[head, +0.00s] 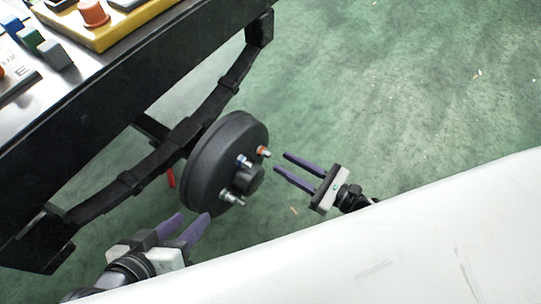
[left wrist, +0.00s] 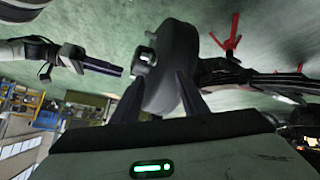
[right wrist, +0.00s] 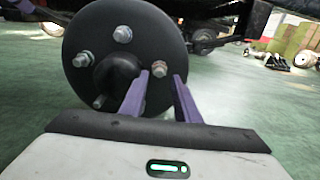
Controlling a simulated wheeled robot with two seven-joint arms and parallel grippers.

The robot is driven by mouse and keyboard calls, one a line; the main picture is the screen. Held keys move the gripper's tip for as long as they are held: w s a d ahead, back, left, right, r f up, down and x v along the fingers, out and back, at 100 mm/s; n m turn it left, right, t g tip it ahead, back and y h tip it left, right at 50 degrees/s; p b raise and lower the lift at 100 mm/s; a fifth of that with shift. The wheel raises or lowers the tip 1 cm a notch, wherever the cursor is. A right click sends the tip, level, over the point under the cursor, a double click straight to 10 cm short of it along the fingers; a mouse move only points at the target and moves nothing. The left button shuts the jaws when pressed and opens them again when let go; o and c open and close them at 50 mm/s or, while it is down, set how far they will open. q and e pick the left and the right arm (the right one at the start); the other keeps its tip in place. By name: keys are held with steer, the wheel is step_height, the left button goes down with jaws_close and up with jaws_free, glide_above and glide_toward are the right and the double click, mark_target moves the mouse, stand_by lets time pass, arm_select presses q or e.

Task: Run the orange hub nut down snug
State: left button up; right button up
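The orange hub nut (head: 263,152) sits on a stud at the upper right of the round dark hub (head: 222,160) in the head view. My right gripper (head: 281,162) is open and empty, facing the hub, its fingertips a little right of the nut. In the right wrist view a nut (right wrist: 158,69) shows between the fingertips, on the hub face (right wrist: 100,20); its colour is hard to tell there. My left gripper (head: 190,217) is open and empty below the hub's lower left edge. In the left wrist view the hub (left wrist: 175,65) stands edge-on beyond its fingers.
Other silver nuts sit on the hub studs (head: 232,198). A black leaf spring (head: 150,172) and frame rail (head: 110,125) run behind the hub. A bench-like top with a yellow tray (head: 110,32) is at upper left. Green floor is clear at the right.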

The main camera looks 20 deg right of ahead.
mark_target(265, 153)
steer(key=b+x, duration=0.1)
steer(key=x, duration=0.5)
jaws_close()
